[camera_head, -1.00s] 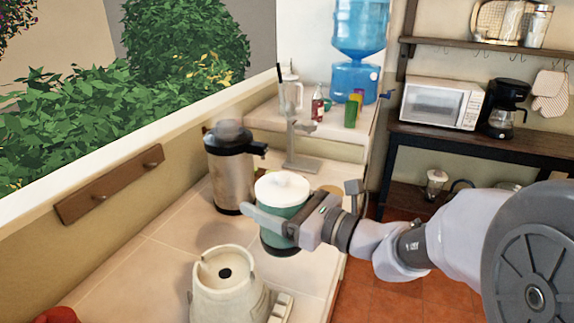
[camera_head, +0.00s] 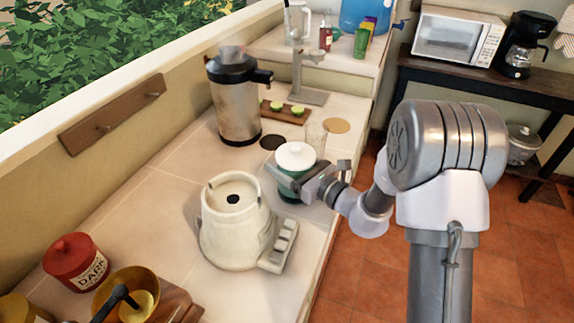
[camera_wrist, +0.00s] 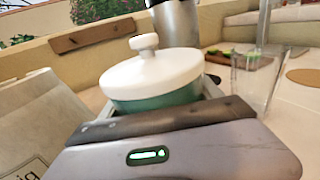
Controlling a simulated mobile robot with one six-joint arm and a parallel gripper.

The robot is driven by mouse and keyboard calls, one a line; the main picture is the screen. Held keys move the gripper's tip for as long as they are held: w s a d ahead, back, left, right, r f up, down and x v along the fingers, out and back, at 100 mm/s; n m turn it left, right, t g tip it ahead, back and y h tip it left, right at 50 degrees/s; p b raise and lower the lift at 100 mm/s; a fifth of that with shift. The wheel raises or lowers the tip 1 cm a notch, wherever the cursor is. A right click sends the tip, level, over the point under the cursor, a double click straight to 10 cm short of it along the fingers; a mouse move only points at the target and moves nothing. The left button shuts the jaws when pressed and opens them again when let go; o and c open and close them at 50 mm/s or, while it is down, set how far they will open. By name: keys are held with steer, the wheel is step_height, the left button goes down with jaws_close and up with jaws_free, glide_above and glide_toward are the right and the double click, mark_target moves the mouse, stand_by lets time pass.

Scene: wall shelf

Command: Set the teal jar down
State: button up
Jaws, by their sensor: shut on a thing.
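The teal jar (camera_head: 291,185) with a white knobbed lid (camera_head: 296,157) is between the fingers of my gripper (camera_head: 292,181), which is shut on it. It looks upright, over the counter near its right edge. The jar and lid also fill the middle of the wrist view (camera_wrist: 152,80), behind the gripper body. The jar's lower part is partly hidden by my gripper, so I cannot tell whether its base touches the counter.
A cream blender base (camera_head: 234,225) stands close to the left of the jar. Behind are a clear glass (camera_head: 316,135), a dark round coaster (camera_head: 271,142), a tan coaster (camera_head: 337,125), a steel juicer (camera_head: 235,100) and a board with limes (camera_head: 284,113). A red jar (camera_head: 75,262) stands front left.

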steer(key=o, duration=2.1)
steer(key=shift+c, duration=0.2)
steer(key=shift+s+d+r, duration=0.15)
steer(key=shift+r, duration=0.05)
steer(key=p+v, duration=0.2)
steer(key=v, duration=0.9)
steer(key=shift+s+d, duration=0.25)
steer(key=shift+f, duration=0.1)
